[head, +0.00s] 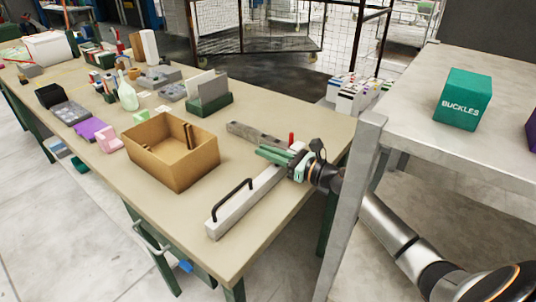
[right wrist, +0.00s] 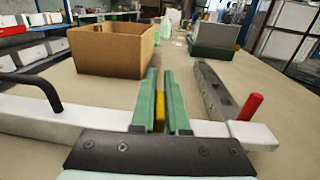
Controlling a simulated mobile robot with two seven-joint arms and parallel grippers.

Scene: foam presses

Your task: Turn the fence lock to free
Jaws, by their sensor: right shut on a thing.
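A white fence bar (head: 238,207) with a black handle (head: 232,197) lies across the near right part of the workbench. It also shows in the right wrist view (right wrist: 95,119). My right gripper (head: 262,153) is over the far end of the bar. In the right wrist view its green fingers (right wrist: 160,75) are closed on a small yellow piece (right wrist: 159,112), which looks like the fence lock and stands at the bar. The fingers hide most of it, so its turn angle cannot be read. My left gripper is not in view.
A red peg (right wrist: 249,106) stands close beside the gripper, near the bar's end. A dark grey rail (right wrist: 212,88) lies beyond the bar. An open cardboard box (head: 170,178) stands to the left. A metal shelf with a green BUCKLES box (head: 463,99) is at the right.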

